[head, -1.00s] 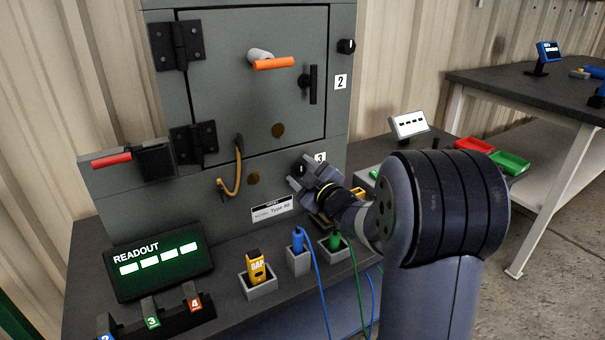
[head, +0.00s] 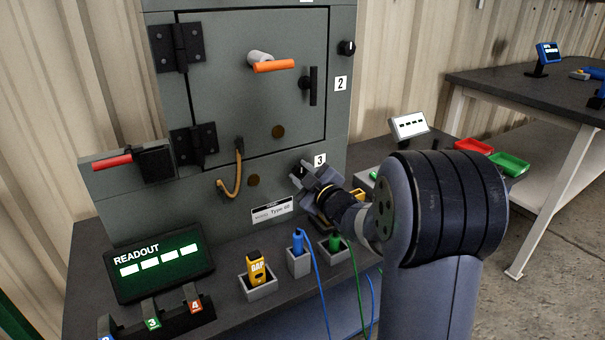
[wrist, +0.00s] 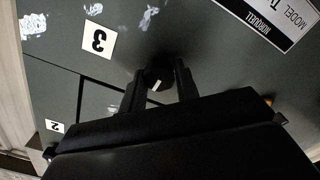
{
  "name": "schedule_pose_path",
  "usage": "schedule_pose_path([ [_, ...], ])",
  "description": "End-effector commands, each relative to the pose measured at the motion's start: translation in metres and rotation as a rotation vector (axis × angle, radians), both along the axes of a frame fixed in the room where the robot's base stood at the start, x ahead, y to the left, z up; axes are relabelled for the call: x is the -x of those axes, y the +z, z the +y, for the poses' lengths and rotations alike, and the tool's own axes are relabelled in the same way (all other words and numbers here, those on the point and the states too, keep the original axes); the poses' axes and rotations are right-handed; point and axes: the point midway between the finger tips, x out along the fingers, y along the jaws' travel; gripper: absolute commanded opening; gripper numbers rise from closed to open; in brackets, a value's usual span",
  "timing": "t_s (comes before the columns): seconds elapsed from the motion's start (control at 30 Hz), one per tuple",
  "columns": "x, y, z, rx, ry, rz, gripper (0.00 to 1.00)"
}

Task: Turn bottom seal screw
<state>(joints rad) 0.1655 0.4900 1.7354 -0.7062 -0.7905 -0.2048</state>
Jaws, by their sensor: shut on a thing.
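The bottom seal screw is a black round knob with a white mark (wrist: 157,76) on the grey enclosure front, beside the label 3 (head: 320,160). In the wrist view it sits between my two fingers. My gripper (head: 299,173) is shut on it, one finger at each side. In the head view my fingers hide most of this knob. The white mark on it stands slightly tilted in the wrist view. A similar black knob (head: 346,47) sits higher up, above the label 2 (head: 340,83).
The door (head: 255,110) with its orange handle (head: 273,66) is closed. Below stand a yellow GAP tool (head: 256,268), a blue plug (head: 298,241), a green plug (head: 335,242) and a readout (head: 160,264).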

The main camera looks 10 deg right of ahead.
Motion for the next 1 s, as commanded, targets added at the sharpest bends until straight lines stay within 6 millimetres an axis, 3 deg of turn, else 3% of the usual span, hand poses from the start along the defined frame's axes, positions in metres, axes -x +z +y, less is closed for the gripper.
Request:
schedule_pose_path([
  [1.0, 0.0004, 0.0, -0.0003, -0.75, -0.001, 0.248, 0.07],
])
